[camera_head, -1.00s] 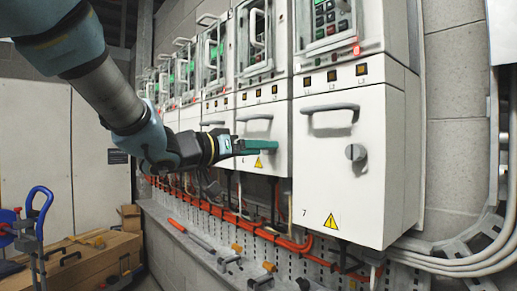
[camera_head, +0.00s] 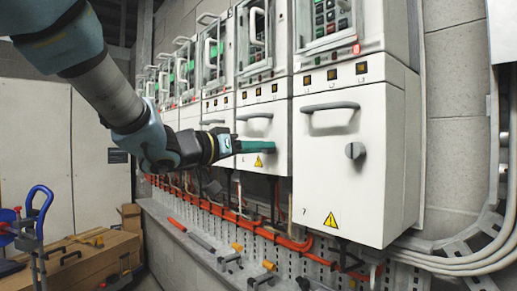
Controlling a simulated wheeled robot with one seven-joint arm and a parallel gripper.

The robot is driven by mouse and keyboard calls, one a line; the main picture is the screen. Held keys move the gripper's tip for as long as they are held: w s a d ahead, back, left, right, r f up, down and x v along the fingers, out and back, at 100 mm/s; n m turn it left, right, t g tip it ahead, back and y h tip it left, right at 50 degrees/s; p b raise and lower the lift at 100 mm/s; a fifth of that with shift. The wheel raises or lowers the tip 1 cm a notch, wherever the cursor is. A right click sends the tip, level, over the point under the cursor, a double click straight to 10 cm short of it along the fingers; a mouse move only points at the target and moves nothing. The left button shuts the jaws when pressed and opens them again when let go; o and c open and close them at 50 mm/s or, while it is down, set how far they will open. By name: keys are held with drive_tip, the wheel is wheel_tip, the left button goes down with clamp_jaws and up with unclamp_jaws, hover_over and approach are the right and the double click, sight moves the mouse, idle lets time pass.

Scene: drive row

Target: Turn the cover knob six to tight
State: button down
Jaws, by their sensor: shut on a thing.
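A row of white drive cabinets runs along the wall. My gripper (camera_head: 256,147) is at the lower cover (camera_head: 262,127) of the cabinet just left of the nearest one. Its teal fingers are shut at the place of that cover's knob. The knob itself is hidden by the fingers, so I cannot see which way it points. The cover's grey handle (camera_head: 254,116) is just above my fingers, and a yellow warning triangle (camera_head: 259,161) is just below. The nearest cover (camera_head: 330,180), marked 7, has a round grey knob (camera_head: 355,151) in plain view.
An orange cable (camera_head: 290,243) and a perforated ledge (camera_head: 240,265) with clamps run below the cabinets. Grey conduits (camera_head: 465,255) bend at the right. A wooden box (camera_head: 85,255) and a blue-handled tool (camera_head: 40,205) stand at the lower left.

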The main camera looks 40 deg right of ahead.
drive_tip(key=shift+s+m+b, duration=0.15)
drive_tip(key=shift+m+b, duration=5.4)
drive_tip(key=shift+m, duration=2.75)
drive_tip(key=c, duration=0.5)
unclamp_jaws()
drive_tip(key=shift+c, duration=0.2)
drive_tip(key=a+b, duration=0.1)
drive_tip(key=a, duration=1)
drive_tip(key=shift+w+b, duration=0.3)
